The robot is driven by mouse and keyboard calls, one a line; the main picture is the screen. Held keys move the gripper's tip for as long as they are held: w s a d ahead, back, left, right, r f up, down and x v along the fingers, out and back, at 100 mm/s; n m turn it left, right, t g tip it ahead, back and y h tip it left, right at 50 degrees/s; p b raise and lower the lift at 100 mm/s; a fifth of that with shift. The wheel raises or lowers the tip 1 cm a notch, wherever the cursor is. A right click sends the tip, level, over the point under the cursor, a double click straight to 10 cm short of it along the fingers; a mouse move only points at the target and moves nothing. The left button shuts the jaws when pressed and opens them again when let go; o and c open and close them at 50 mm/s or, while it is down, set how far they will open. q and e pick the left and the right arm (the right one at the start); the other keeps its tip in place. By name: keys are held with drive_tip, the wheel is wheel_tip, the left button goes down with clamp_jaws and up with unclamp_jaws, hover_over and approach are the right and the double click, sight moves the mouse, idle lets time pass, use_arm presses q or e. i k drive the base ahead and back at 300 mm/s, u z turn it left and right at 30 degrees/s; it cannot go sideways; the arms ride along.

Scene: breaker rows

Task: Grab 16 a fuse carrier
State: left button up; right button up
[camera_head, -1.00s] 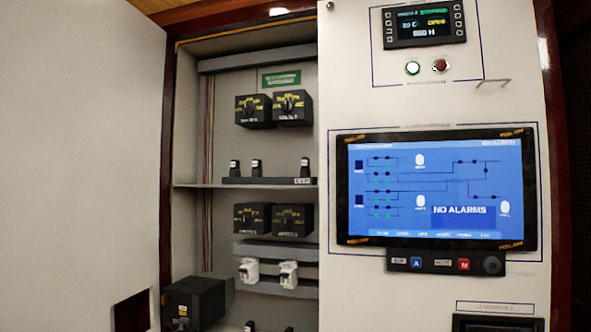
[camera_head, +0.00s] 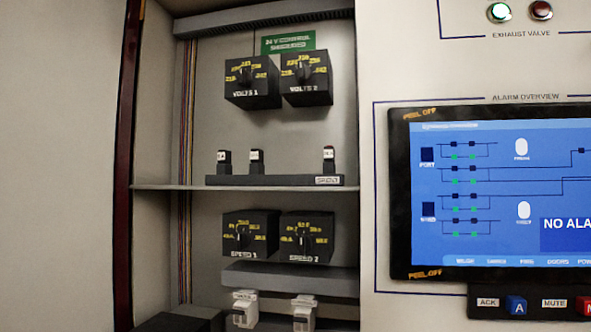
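Neither of my grippers shows in the head view. Three small black upright pieces with white labels stand along a dark strip (camera_head: 275,180) on the cabinet's middle shelf: a left one (camera_head: 224,162), a middle one (camera_head: 256,162) and a right one (camera_head: 328,160). Two white units with labels, a left one (camera_head: 243,310) and a right one (camera_head: 303,314), sit on the lower rail at the bottom edge and are partly cut off. The small labels are too blurred to read, so I cannot tell which piece is a 16 A fuse carrier.
The cabinet is open. Black switch boxes VOLTS 1 (camera_head: 252,84), VOLTS 2 (camera_head: 306,80), SPEED 1 (camera_head: 250,236) and SPEED 2 (camera_head: 306,238) are inside. An alarm screen (camera_head: 500,190) is on the right panel. A dark red post (camera_head: 128,160) borders the left side.

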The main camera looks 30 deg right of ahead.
sight(329, 166)
drive_tip(key=z, duration=0.45)
drive_tip(key=i, duration=0.85)
drive_tip(key=z, duration=0.9)
